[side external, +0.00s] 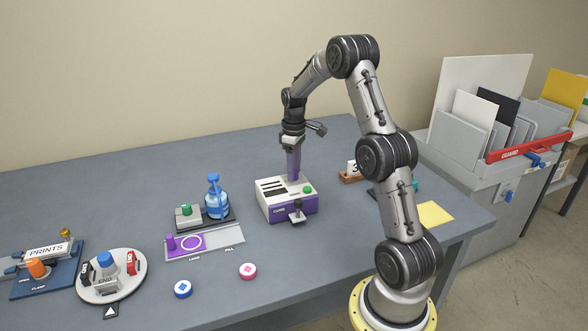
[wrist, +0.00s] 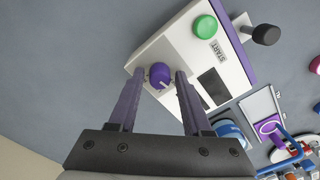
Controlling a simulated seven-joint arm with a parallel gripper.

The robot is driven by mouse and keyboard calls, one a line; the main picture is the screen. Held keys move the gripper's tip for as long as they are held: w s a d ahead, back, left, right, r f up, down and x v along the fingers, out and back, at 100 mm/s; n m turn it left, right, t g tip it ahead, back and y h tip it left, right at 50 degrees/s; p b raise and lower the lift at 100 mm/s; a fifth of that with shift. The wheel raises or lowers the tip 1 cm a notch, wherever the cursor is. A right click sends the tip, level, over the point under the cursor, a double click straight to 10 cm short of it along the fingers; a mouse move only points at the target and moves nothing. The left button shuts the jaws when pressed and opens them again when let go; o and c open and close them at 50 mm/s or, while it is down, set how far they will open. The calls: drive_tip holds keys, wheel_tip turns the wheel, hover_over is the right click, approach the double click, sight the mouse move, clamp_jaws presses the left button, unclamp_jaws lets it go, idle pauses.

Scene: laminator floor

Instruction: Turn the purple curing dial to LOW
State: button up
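The purple curing dial (wrist: 160,75) sits on the top of a white and purple box (wrist: 178,48), near one end. A small pale mark shows on the dial; I cannot read any LOW label around it. In the side external view the box (side external: 278,209) stands on the table, and the dial is hidden by my fingers. My gripper (side external: 294,177) points down over the box's back right. In the wrist view my gripper (wrist: 159,73) is open, with its purple fingers on either side of the dial and a small gap showing on each side.
The box also bears a green START button (wrist: 205,27) and a black-knobbed lever (side external: 297,213). A blue pump bottle (side external: 216,199) and a purple-marked tray (side external: 204,242) stand to the left.

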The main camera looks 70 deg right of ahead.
clamp_jaws()
drive_tip(key=m, duration=1.1)
drive_tip(key=shift+m, duration=0.3)
drive_tip(key=shift+r, duration=0.1)
idle(0.5)
drive_tip(key=shift+o, duration=1.5)
unclamp_jaws()
